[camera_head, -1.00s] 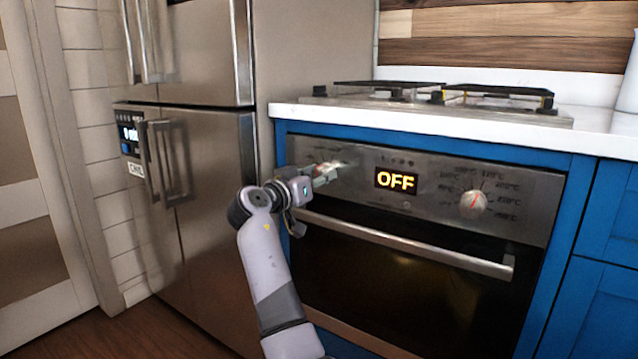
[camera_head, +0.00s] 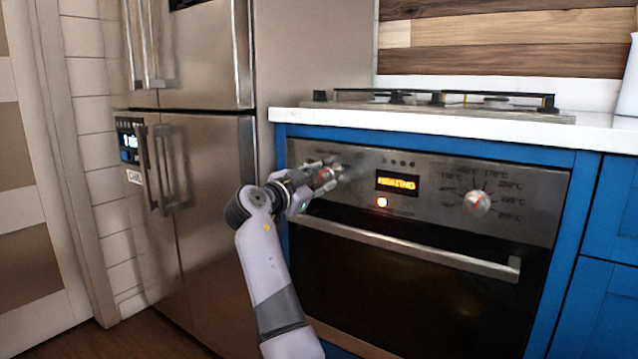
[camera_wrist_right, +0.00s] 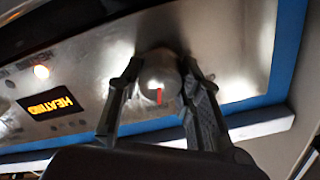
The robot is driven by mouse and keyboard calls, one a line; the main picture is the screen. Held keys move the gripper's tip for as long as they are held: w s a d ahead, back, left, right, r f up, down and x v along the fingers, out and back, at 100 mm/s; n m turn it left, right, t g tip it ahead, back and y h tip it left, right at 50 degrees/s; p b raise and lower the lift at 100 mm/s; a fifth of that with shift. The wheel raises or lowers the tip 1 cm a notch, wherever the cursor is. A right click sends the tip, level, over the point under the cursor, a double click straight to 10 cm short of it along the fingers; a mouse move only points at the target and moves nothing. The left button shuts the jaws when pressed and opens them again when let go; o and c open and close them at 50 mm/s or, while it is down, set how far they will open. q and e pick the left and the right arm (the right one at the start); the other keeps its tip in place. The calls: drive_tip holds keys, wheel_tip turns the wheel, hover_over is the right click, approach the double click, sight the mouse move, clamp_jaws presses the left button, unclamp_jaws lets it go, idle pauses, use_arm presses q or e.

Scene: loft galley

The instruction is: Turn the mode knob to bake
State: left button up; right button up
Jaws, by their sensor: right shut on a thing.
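The mode knob (camera_wrist_right: 160,80) is a round silver knob with a red pointer mark, on the left of the oven's control panel. My right gripper (camera_head: 328,175) is at that knob, and in the head view it covers most of it. In the right wrist view my right gripper's (camera_wrist_right: 158,90) two fingers are shut on the knob, one on each side. The oven display (camera_head: 397,184) reads HEATING in orange, and it also shows in the right wrist view (camera_wrist_right: 52,104). An orange indicator light (camera_head: 382,202) glows below it. My left gripper is not in view.
The temperature knob (camera_head: 477,202) is on the right of the panel. The oven door handle (camera_head: 420,250) runs below the panel, close under my right gripper. The steel fridge (camera_head: 215,200) stands to the left, and the hob (camera_head: 440,102) is on the counter above.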

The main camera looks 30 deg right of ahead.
idle(0.3)
drive_tip(key=o, duration=1.2)
drive_tip(key=shift+c, duration=0.2)
drive_tip(key=v, duration=1.2)
drive_tip(key=shift+f, duration=0.1)
